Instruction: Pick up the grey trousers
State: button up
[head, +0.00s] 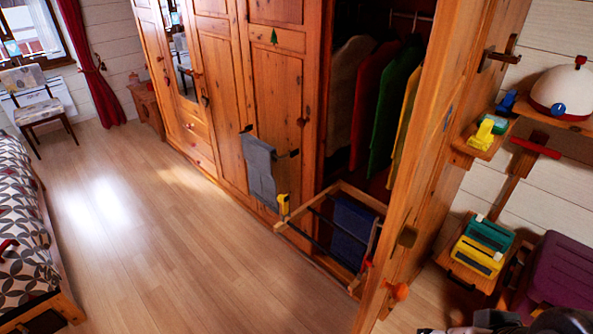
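The grey trousers (260,170) hang folded over a dark bar on the front of the wooden wardrobe, near the middle of the head view. Their lower end hangs close to a yellow piece at the corner of a pulled-out wooden rack (318,258). A darker blue folded garment (351,232) hangs on that rack, to the right of the grey trousers.
The wardrobe's right section is open, with hanging clothes (372,105) inside. An open door (425,150) stands in front, right of the rack. Shelves with coloured items and a purple case (560,272) are at right. A bed (22,225) is at left; the floor (160,240) between is clear.

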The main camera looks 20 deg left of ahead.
aim_at(262, 185)
jog(key=i+j, duration=0.1)
jog(key=j, duration=0.9)
jog(key=i+j, duration=0.15)
jog(key=j, duration=0.35)
jog(key=i+j, duration=0.1)
jog(key=j, duration=0.4)
jog(key=i+j, duration=1.75)
jog(key=j, duration=0.15)
jog(key=i+j, duration=0.15)
jog(key=i, duration=0.15)
jog(key=i+j, duration=0.2)
jog(key=i+u, duration=0.05)
jog(key=i, duration=0.05)
